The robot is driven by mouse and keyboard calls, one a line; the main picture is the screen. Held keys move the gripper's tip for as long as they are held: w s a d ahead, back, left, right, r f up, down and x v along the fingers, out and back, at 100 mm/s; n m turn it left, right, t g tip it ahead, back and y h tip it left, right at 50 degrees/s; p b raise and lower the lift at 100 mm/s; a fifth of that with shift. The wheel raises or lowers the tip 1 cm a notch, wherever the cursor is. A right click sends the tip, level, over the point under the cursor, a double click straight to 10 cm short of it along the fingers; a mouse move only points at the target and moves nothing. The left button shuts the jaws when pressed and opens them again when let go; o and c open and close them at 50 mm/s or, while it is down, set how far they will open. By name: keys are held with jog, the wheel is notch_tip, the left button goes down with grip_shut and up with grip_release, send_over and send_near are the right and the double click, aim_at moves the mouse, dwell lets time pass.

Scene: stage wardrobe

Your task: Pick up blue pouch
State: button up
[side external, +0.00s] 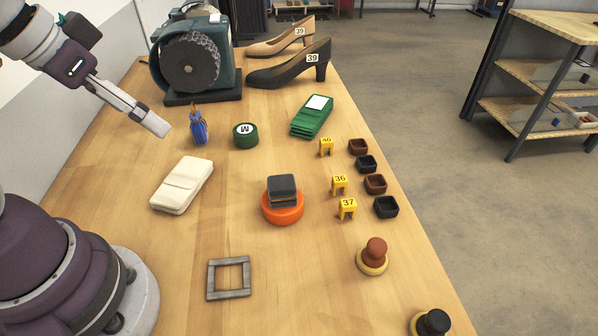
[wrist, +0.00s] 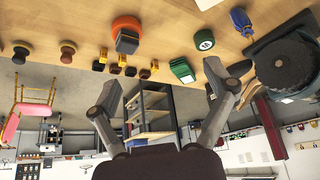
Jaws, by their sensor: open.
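The pouch lies outside the span of the fingers there.
A green round tin (side external: 246,135) stands close right of the pouch. A grinding machine (side external: 200,60) stands behind it. A cream folded case (side external: 182,185) lies in front. A green stack (side external: 312,117) and an orange disc (side external: 282,206) are farther right. Bare wood surrounds the pouch's base.

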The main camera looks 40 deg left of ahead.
jog(key=c, duration=0.3)
jog(key=shift+c, duration=0.2)
jog(key=n+g+y, duration=0.2)
jog(key=n+y, duration=0.1)
jog(key=n, duration=0.6)
send_near(195, 122)
jog(key=w+f, duration=0.1)
jog(key=w, duration=0.1)
jog(key=x, duration=0.3)
jog(key=s+x, duration=0.1)
jog(key=x, duration=0.6)
jog(key=shift+s+a+f, duration=0.15)
jog(key=shift+a+f, duration=0.2)
jog(key=shift+f, duration=0.15)
